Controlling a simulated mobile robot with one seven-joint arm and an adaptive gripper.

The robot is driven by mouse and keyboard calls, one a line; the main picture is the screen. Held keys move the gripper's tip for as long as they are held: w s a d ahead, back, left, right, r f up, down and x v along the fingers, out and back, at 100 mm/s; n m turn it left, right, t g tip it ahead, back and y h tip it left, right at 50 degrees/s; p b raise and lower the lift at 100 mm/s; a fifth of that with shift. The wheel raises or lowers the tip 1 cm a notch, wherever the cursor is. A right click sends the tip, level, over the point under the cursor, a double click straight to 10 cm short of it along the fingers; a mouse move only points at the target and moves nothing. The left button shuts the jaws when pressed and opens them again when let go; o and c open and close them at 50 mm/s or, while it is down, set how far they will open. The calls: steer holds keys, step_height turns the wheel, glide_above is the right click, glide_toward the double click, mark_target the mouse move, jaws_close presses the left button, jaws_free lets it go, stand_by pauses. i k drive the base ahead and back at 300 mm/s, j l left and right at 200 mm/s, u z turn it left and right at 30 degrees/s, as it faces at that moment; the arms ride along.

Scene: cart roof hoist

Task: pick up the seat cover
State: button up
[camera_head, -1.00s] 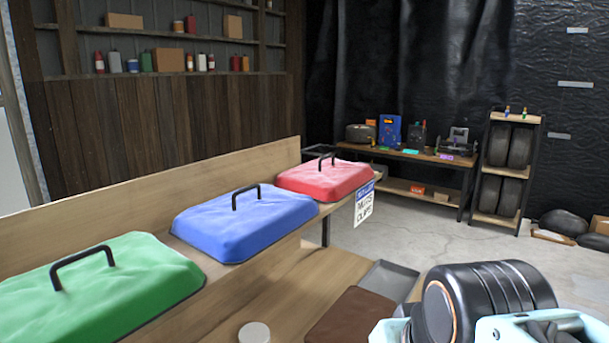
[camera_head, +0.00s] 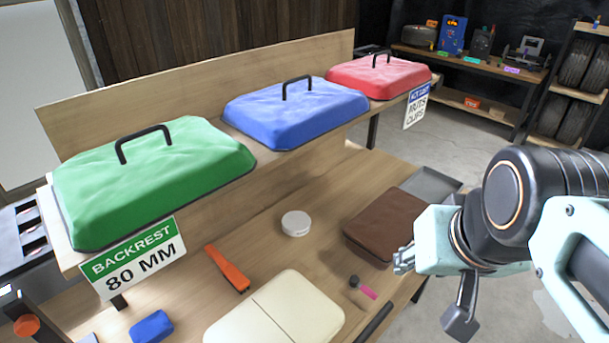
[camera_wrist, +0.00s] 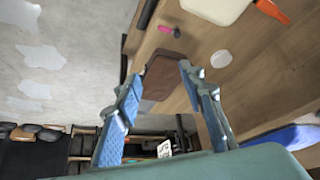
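Three cushion-like covers with black arch handles sit on the raised shelf: green (camera_head: 150,180), blue (camera_head: 300,112) and red (camera_head: 375,78). A sign reading "BACKREST 80 MM" (camera_head: 133,258) hangs below the green one. A brown pad (camera_head: 390,222) and a cream pad (camera_head: 280,315) lie on the lower bench top. No label shows which of these is the seat cover. My gripper (camera_head: 403,260) is at the right, near the brown pad. In the wrist view its fingers (camera_wrist: 160,75) are apart and empty, with the brown pad (camera_wrist: 165,76) beyond them.
On the bench are a white round lid (camera_head: 295,223), an orange tool (camera_head: 227,268), a pink-handled tool (camera_head: 362,287), a blue block (camera_head: 151,327) and a grey tray (camera_head: 432,184). A sign (camera_head: 416,107) hangs by the red cover. Bare wood lies between the lid and shelf.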

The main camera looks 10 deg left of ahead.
mark_target(381, 77)
steer(key=i+l+u, duration=0.1)
steer(key=l, duration=0.2)
steer(key=i+l+u, duration=0.1)
steer(key=l, duration=0.25)
steer(key=i+l+u, duration=0.1)
steer(key=i+l, duration=0.15)
steer(key=i+l+u, duration=0.15)
steer(key=l, duration=0.3)
steer(key=i+l+u, duration=0.1)
steer(key=l, duration=0.25)
steer(key=i+l+u, duration=0.1)
steer(key=l, duration=0.25)
